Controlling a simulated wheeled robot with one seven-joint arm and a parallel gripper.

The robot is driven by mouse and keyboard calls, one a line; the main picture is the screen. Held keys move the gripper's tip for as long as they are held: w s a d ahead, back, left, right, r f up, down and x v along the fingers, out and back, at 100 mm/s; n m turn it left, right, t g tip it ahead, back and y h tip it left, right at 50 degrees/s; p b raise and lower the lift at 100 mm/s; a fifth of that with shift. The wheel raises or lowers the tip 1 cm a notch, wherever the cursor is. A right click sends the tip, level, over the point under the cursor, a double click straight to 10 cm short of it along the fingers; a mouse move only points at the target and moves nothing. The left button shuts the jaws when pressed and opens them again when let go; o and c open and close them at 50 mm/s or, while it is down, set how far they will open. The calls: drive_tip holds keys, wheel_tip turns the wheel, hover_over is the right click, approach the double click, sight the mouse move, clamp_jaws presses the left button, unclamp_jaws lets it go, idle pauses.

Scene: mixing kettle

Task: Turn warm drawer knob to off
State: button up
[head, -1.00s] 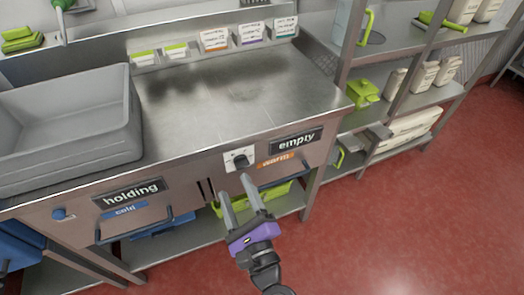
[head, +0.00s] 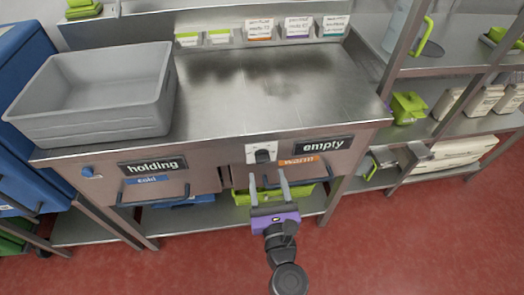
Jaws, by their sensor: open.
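The warm drawer knob (head: 262,156) is a small black dial on a white plate on the counter front, left of the orange "warm" label (head: 299,161) and the "empty" sign (head: 323,145). My gripper (head: 268,181), purple with two grey fingers, is open and empty. Its fingers point at the counter front, with their tips just below the knob in the picture. I cannot tell the depth gap, but nothing is between the fingers. The exact pointer angle of the knob is too small to read.
A grey bin (head: 95,110) stands on the counter's left. The cold drawer (head: 150,190) has a blue knob (head: 88,171) at its left. A green tray (head: 280,193) lies on the shelf below. Shelving (head: 450,70) stands at the right. The red floor (head: 400,240) in front is clear.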

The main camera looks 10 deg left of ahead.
sight(263, 162)
drive_tip(key=shift+x, duration=2.8)
